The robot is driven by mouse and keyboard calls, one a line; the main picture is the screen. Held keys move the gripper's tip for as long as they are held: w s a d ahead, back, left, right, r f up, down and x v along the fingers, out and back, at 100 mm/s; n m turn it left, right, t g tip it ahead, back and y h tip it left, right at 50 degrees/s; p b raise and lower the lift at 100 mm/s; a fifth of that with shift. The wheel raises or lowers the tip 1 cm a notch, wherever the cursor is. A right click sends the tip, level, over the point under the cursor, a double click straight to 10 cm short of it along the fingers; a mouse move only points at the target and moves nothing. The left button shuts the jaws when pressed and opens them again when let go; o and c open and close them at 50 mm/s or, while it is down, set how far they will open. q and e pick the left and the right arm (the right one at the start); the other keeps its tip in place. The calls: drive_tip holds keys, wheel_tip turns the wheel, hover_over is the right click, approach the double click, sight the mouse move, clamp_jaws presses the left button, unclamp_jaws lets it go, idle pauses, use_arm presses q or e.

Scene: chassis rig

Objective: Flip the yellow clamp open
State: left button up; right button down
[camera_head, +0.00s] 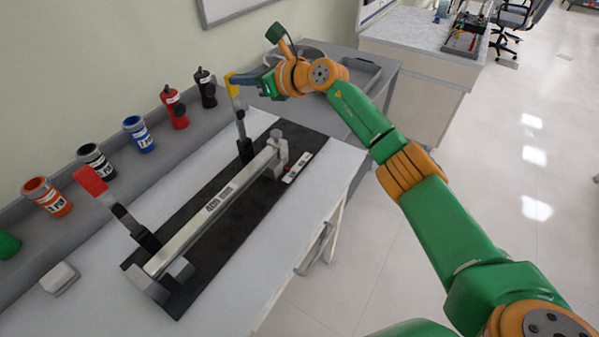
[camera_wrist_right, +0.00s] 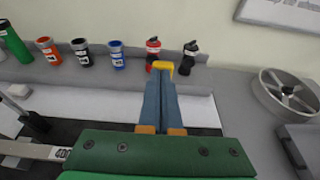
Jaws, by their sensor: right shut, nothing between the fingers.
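The yellow clamp (camera_head: 233,87) is at the far end of the black fixture plate (camera_head: 213,243), its lever standing nearly upright with the yellow grip on top. My right gripper (camera_head: 242,79) is shut and empty, its blue-grey fingertips at the yellow grip. In the right wrist view the yellow clamp grip (camera_wrist_right: 162,68) shows just beyond the closed fingertips (camera_wrist_right: 160,82); I cannot tell whether they touch. The lower part of this clamp is hidden there. The red clamp (camera_head: 90,180) at the near end has its lever tilted up. My left gripper is out of view.
A metal bar (camera_head: 214,208) lies across the fixture. Several bottles and cups, including a red bottle (camera_head: 174,107) and a blue cup (camera_head: 138,134), line the ledge by the wall. A spoked wheel (camera_wrist_right: 288,95) lies on the grey surface to the right. Open floor is right of the bench.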

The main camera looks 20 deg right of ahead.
drive_tip(key=shift+w+a+r, duration=0.1)
drive_tip(key=shift+w+r, duration=0.05)
drive_tip(key=shift+r, duration=0.25)
drive_tip(key=shift+r, duration=0.15)
